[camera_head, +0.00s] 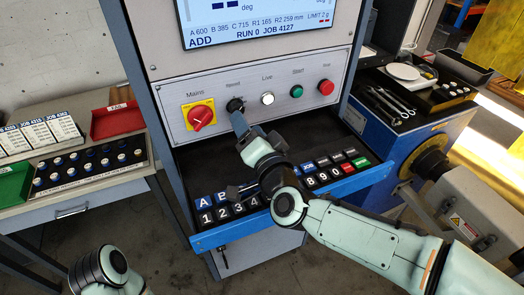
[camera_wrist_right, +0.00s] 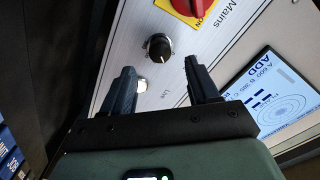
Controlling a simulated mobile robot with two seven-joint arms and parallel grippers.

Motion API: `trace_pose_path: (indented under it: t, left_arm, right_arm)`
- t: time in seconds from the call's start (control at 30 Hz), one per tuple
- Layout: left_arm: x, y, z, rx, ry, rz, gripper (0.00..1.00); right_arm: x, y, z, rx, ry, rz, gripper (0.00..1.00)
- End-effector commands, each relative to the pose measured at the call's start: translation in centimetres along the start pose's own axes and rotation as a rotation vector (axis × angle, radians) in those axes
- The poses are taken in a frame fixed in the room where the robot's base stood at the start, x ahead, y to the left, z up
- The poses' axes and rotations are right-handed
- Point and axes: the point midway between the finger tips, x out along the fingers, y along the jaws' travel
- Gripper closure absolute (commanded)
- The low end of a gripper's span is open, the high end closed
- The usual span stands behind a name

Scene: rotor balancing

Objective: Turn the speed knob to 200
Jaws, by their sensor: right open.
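The speed knob (camera_head: 235,104) is a small black dial on the grey control panel (camera_head: 252,90), between the red Mains switch (camera_head: 201,115) and the white Live lamp (camera_head: 268,98). In the right wrist view the knob (camera_wrist_right: 158,47) shows whole, with a pale pointer mark. My right gripper (camera_head: 239,121) is just in front of and below the knob in the head view. In the wrist view its two dark fingers (camera_wrist_right: 161,82) are apart and empty, with the knob beyond their tips; I see no contact. The knob's scale is too small to read.
A green Start button (camera_head: 297,91) and a red button (camera_head: 326,87) sit right of the lamp. A screen (camera_head: 255,22) is above. A blue-edged keypad tray (camera_head: 350,184) juts out below my right arm. A side table (camera_head: 70,211) stands left.

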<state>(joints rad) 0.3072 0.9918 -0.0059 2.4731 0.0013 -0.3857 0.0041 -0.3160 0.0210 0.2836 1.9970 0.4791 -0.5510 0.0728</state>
Motion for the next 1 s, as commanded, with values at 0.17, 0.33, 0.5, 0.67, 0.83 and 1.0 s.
trace_pose_path:
  t: [0.17,0.33,0.5,0.67,0.83,1.0]
  left_arm:
    - [0.8,-0.3,0.1,-0.001,-0.003,-0.001,0.57]
    - [1.0,-0.4,0.1,-0.001,-0.004,-0.001,0.57]
    - [1.1,-0.4,0.1,-0.001,-0.004,-0.001,0.57]
    - [1.1,-0.4,0.1,-0.001,-0.004,-0.001,0.57]
    - [1.1,-0.4,0.1,-0.001,-0.004,-0.001,0.57]
    - [1.1,-0.4,0.1,-0.001,-0.004,-0.001,0.57]
  right_arm:
    - [-4.2,0.1,0.0,-0.001,0.002,-0.001,0.4]
    - [-7.1,0.0,0.0,-0.001,0.002,-0.001,0.4]
    - [-8.5,0.0,0.0,0.0,0.0,0.0,0.4]
    - [-8.8,0.0,0.0,0.0,0.0,0.0,0.4]
    - [-8.7,0.0,0.0,0.0,0.0,0.0,0.4]
    - [-8.7,0.0,0.0,0.0,0.0,0.0,0.4]
